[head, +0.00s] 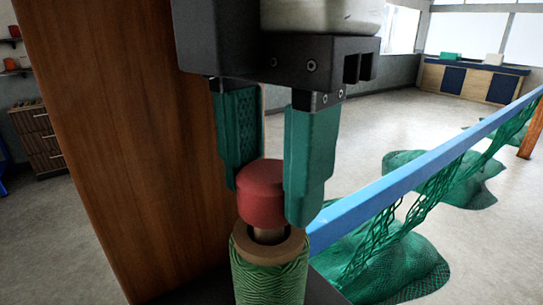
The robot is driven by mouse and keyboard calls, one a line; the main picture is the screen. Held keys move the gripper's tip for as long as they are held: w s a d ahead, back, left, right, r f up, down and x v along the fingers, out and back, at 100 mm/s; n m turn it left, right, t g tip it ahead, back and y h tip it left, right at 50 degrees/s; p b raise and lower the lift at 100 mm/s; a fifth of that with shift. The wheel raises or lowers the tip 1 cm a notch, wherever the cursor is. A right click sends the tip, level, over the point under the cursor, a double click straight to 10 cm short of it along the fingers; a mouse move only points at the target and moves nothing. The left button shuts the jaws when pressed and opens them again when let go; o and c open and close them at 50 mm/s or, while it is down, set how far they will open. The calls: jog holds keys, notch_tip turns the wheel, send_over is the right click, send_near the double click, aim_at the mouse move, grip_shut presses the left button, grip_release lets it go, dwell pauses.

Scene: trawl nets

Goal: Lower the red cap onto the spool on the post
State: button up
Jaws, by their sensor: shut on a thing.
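A red cap (261,193) is held between the two green fingers of my gripper (266,190). The gripper is shut on it and points down from above. Directly below, a spool of green twine (268,274) stands upright with a tan top rim (288,250). The brown top of the post (268,235) shows inside the spool's rim, just under the cap. The cap's lower edge appears close above the post top; I cannot tell whether they touch. The spool's lower part is cut off by the picture's bottom edge.
A brown wooden panel (110,120) stands close on the left. A blue rail (420,170) with green netting (440,180) runs along the right. Piles of green net (400,270) lie on the pale floor. Cabinets (470,82) stand far back.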

jog(key=shift+f, duration=0.25)
jog(key=shift+f, duration=0.35)
jog(key=o, duration=1.1)
notch_tip(320, 180, up, 11)
jog(key=shift+f+p, duration=0.15)
jog(key=shift+p, duration=0.15)
